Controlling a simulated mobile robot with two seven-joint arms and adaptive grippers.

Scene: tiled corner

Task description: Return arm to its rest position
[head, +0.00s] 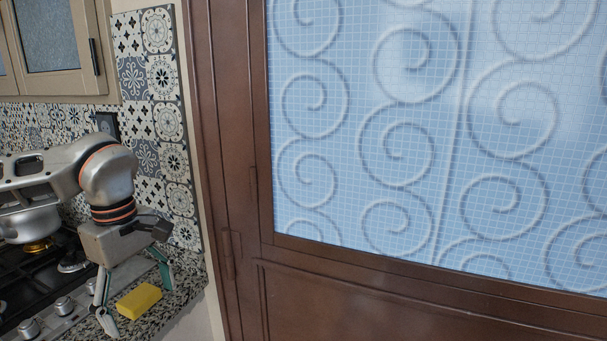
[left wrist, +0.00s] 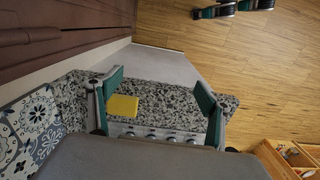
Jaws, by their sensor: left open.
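My left arm comes in from the left in the head view. Its gripper (head: 136,307) is open and points down over the counter. A yellow sponge (head: 139,300) lies on the speckled counter (head: 185,290), and in the head view it appears between the two fingers. In the left wrist view, the open fingers (left wrist: 157,80) frame the counter, and the sponge (left wrist: 122,106) shows close to the left finger. No grip on it shows. Dark parts with green pads at the top of the left wrist view look like my right gripper (left wrist: 232,9), cut off by the edge.
A black gas hob (head: 35,275) with knobs lies left of the gripper. A patterned tile wall (head: 160,100) stands behind, with a cabinet (head: 60,45) above. A brown door (head: 235,150) with swirled glass fills the right. Wooden floor (left wrist: 270,80) is open beyond the counter.

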